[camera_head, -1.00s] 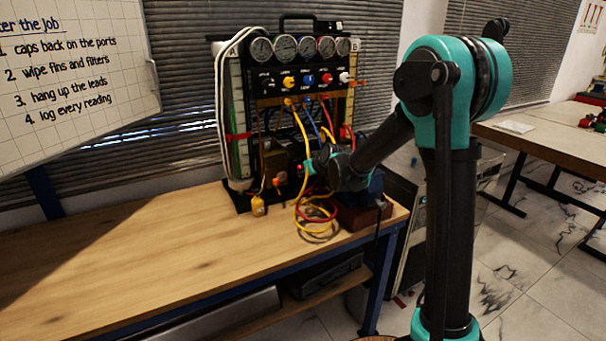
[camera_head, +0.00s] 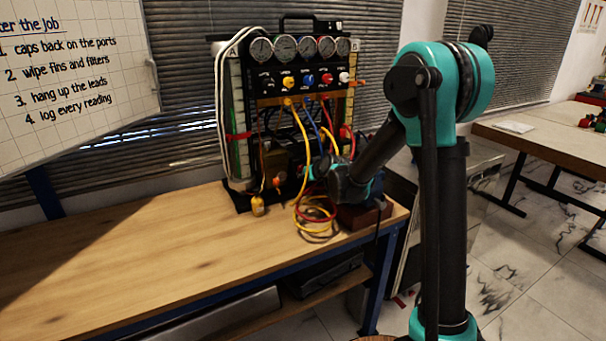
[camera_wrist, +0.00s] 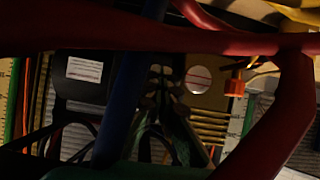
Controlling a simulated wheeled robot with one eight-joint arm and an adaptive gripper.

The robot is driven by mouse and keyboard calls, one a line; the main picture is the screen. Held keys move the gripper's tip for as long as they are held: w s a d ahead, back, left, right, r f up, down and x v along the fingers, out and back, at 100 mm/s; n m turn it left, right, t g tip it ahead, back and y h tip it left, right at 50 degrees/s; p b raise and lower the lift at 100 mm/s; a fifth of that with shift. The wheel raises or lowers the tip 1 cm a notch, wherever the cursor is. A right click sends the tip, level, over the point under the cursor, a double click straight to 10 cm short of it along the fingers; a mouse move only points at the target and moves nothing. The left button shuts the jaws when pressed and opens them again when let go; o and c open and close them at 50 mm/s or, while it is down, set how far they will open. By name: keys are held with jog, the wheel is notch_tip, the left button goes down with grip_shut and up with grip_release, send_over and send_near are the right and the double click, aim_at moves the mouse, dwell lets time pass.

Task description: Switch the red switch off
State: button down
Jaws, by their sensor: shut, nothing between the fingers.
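The gauge rig (camera_head: 303,80) stands on the wooden bench, with gauges, coloured knobs and hoses on its front. A small red spot (camera_head: 300,170) shows low on the rig, just left of my gripper (camera_head: 316,172); I cannot tell whether it is the red switch. In the wrist view my gripper (camera_wrist: 160,75) is shut and empty, pointing at the rig's dark lower part. Red hoses (camera_wrist: 220,42) and a blue hose (camera_wrist: 125,100) cross close in front of that camera. An orange-red part (camera_wrist: 235,85) shows right of the fingertips. Contact with the rig cannot be made out.
Yellow and red hoses (camera_head: 313,215) hang in loops onto the bench below my wrist. A yellow tag (camera_head: 257,206) lies at the rig's left foot. The bench (camera_head: 130,250) is clear on the left. A second table (camera_head: 540,135) stands at the right.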

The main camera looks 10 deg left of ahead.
jog(key=shift+w+r, duration=0.1)
jog(key=shift+r, duration=0.05)
jog(key=shift+a+r, duration=0.1)
jog(key=shift+r, duration=0.6)
jog(key=shift+s+r, duration=0.2)
jog(key=shift+s, duration=0.05)
jog(key=r+v, duration=0.1)
jog(key=v, duration=1.2)
jog(key=shift+w+r, duration=0.2)
jog(key=shift+w, duration=0.05)
